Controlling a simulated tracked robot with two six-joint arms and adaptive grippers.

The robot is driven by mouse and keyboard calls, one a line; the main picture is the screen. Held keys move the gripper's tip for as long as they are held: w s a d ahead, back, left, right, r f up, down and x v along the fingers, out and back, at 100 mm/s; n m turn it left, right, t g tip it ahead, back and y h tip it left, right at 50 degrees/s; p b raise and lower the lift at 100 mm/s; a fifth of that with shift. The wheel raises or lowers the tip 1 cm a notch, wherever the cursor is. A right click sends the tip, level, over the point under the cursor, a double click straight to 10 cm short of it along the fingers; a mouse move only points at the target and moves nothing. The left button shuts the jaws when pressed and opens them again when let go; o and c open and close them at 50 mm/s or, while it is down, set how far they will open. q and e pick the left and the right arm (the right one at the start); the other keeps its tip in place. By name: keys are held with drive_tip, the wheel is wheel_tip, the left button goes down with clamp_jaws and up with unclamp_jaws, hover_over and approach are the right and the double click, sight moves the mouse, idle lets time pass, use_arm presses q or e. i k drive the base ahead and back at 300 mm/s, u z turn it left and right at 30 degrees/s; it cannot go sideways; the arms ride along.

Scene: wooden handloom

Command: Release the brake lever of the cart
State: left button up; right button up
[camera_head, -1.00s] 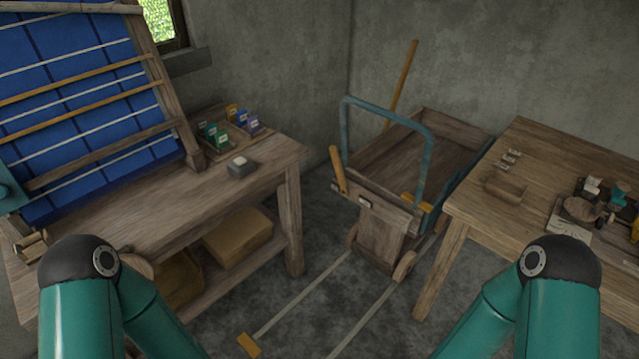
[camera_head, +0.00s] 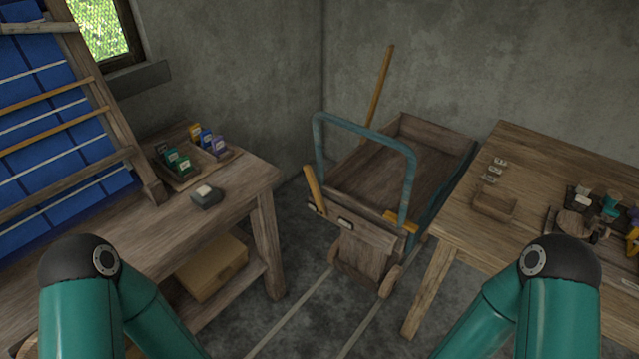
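The wooden cart (camera_head: 362,249) stands on the floor between two tables, with a teal push handle (camera_head: 365,128) arching over its near end. An orange-brown brake lever (camera_head: 315,189) sticks up at the left of the cart's near end, leaning slightly to the left. A yellow-orange piece (camera_head: 400,221) sits on the cart's right near edge. My two teal arms show at the bottom left and bottom right, well short of the cart. Neither gripper is in view.
The left table (camera_head: 235,200) holds a tray of colored boxes (camera_head: 185,165) and a small grey block (camera_head: 206,196). The right table (camera_head: 480,225) carries a wooden block (camera_head: 494,203) and small tools. Pale floor strips (camera_head: 300,308) run toward the cart between the tables. A long pole (camera_head: 380,85) leans behind it.

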sight(308, 169)
drive_tip(key=z, duration=0.2)
drive_tip(key=i, duration=0.65)
drive_tip(key=u, duration=2.3)
drive_tip(key=k, duration=1.25)
drive_tip(key=z, duration=0.85)
drive_tip(key=i, duration=1.15)
drive_tip(key=z, duration=0.25)
